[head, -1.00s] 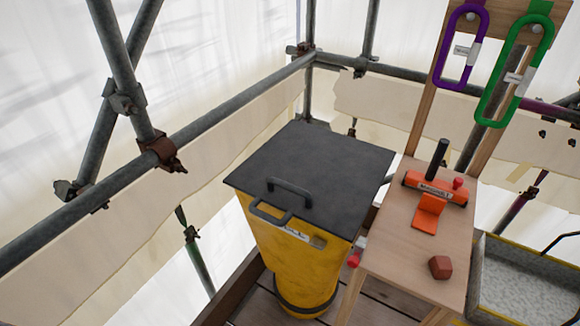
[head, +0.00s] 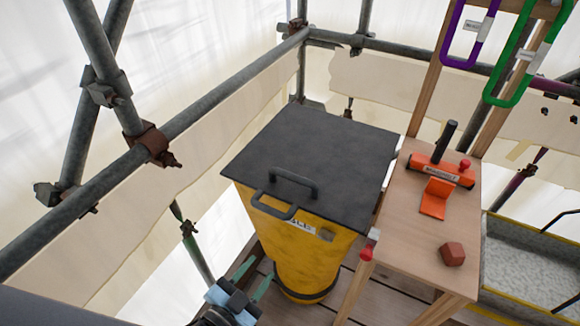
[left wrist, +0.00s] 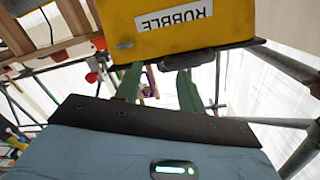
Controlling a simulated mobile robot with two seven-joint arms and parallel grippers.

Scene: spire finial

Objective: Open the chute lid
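The dark grey chute lid (head: 325,150) lies flat and shut on the yellow rubble chute (head: 298,252). A dark raised handle (head: 295,183) stands on its top near the front edge, and a loop (head: 273,206) juts out in front. My left gripper (head: 258,277) is low in front of the chute, below the loop, its teal fingers apart and empty. In the left wrist view the open fingers (left wrist: 158,80) point toward the chute's yellow body (left wrist: 185,30), whose RUBBLE label appears upside down. My right gripper is not in view.
A wooden stand (head: 408,220) close to the chute's right holds an orange tool (head: 440,170) and a reddish block (head: 452,254). Purple and green carabiners hang above. A grey tray (head: 535,262) is farther right. Scaffold tubes (head: 210,115) run along the left and back.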

